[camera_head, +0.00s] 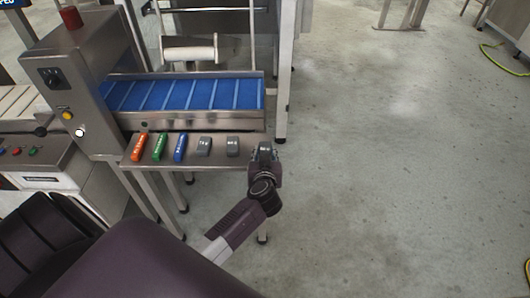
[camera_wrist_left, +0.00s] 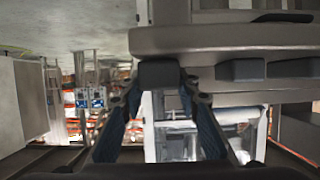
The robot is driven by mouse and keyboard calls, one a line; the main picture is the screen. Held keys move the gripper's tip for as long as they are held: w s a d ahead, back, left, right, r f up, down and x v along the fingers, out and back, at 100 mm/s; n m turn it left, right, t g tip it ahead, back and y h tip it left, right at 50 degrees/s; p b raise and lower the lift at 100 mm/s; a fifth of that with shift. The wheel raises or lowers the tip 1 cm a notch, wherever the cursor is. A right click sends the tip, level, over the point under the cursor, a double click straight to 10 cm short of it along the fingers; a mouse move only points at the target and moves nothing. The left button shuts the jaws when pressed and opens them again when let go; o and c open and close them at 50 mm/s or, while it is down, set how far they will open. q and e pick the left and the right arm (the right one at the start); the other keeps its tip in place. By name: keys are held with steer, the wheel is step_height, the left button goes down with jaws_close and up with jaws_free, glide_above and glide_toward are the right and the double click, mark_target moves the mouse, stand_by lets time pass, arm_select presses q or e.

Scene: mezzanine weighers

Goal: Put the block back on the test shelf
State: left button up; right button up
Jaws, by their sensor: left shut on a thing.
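The test shelf (camera_head: 215,152) is a narrow metal ledge in front of the blue-belted conveyor. My left gripper (camera_head: 265,150) is at the shelf's right end, shut on a small grey block (camera_wrist_left: 160,73). In the left wrist view, which looks upside down, the gripper (camera_wrist_left: 158,88) pinches the dark block between its fingertips. The block is right against or very close to the shelf surface (camera_wrist_left: 215,38), in line with two other blocks; contact cannot be told for certain. In the head view the fingers largely hide the held block. My right gripper is not in view.
Two grey blocks (camera_head: 204,146) (camera_head: 232,146) stand on the shelf left of my gripper. Orange (camera_head: 139,146), green (camera_head: 159,146) and blue (camera_head: 180,147) sticks lie further left. The conveyor belt (camera_head: 185,94) is behind. Open floor (camera_head: 400,170) lies to the right.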

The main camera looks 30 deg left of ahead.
arm_select(q)
steer(key=o, duration=1.1)
steer(key=shift+f, duration=0.1)
steer(key=shift+o, duration=0.2)
steer(key=shift+s+d+r, duration=0.1)
steer(key=shift+s+r, duration=0.05)
steer(key=shift+r, duration=0.05)
steer(key=p+v, duration=0.2)
steer(key=v, duration=0.9)
steer(key=shift+s+d, duration=0.15)
steer(key=shift+s, duration=0.15)
